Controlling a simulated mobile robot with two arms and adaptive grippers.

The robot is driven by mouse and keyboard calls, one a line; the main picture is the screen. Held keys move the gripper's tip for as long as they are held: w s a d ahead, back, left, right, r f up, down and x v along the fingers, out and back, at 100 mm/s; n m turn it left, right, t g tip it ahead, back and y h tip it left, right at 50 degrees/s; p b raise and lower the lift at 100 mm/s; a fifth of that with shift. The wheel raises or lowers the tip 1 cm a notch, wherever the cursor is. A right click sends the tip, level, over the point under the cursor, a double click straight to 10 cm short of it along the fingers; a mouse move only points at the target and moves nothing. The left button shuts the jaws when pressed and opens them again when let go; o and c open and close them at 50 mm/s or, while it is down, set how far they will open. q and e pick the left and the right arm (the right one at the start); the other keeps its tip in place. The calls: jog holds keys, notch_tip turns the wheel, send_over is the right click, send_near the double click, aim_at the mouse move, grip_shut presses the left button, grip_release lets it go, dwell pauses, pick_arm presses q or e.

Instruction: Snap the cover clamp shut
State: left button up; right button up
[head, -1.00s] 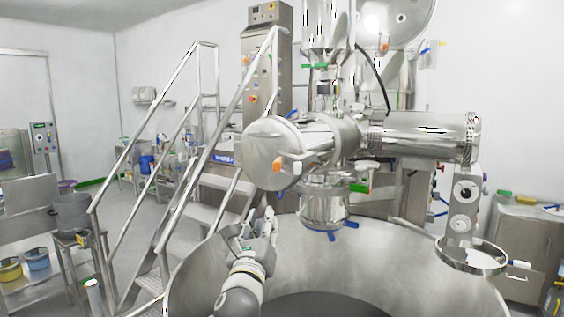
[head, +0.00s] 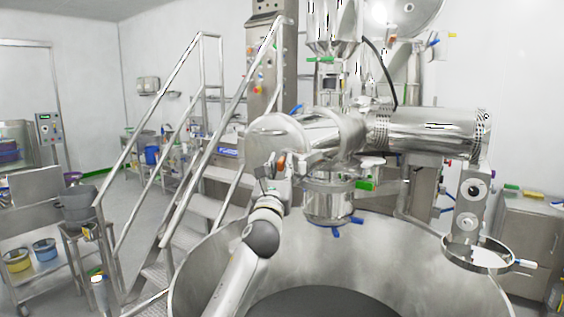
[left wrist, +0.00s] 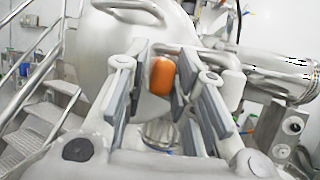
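The round steel cover (head: 268,132) closes the near end of the horizontal steel housing. The clamp's orange grip (head: 280,163) is at the cover's lower part, partly hidden by my left gripper (head: 273,171). In the left wrist view the orange grip (left wrist: 161,77) stands upright between the two grey finger pads, with the cover (left wrist: 112,65) behind it. My left gripper (left wrist: 163,85) is open there, with a pad on either side of the grip and narrow gaps showing. Whether a pad touches it I cannot tell. My right gripper is not in view.
A large open steel bowl (head: 400,262) lies below the housing. A steel stair with handrails (head: 205,205) stands close on the left. A round ring with a handle (head: 478,258) is on the right. A steel cart with buckets (head: 30,235) stands at far left.

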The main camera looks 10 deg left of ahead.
pick_arm(q)
jog(key=shift+x, duration=0.75)
jog(key=shift+f, duration=0.1)
grip_shut()
